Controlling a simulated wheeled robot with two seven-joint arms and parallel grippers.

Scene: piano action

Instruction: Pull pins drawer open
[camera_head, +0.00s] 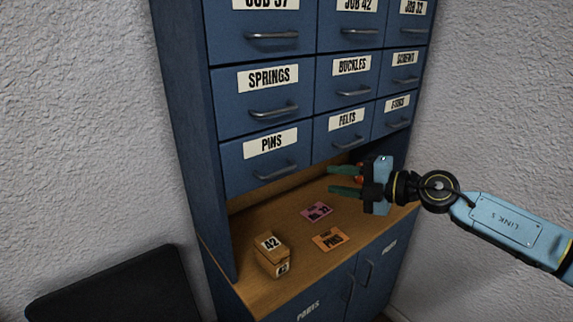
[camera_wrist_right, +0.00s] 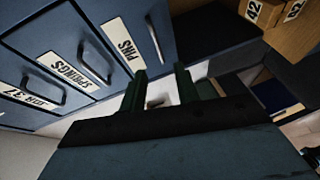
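The blue PINS drawer (camera_head: 240,180) is the lower left one of the cabinet. Its front looks flush with its neighbours, and its metal bar handle (camera_head: 276,172) is in plain view. My right gripper (camera_head: 331,180) is open, with its green fingers apart and pointing left. It is to the right of the PINS handle, over the wooden shelf, and not touching it. In the right wrist view the PINS drawer (camera_wrist_right: 105,15) and its handle (camera_wrist_right: 154,40) show just beyond the open fingertips (camera_wrist_right: 161,70). My left gripper is not in view.
On the wooden shelf (camera_head: 250,215) are a small box marked 42 (camera_head: 270,256), an orange PINS card (camera_head: 330,239) and a pink card (camera_head: 316,211). Other labelled drawers surround PINS. A black panel (camera_head: 120,290) is at lower left.

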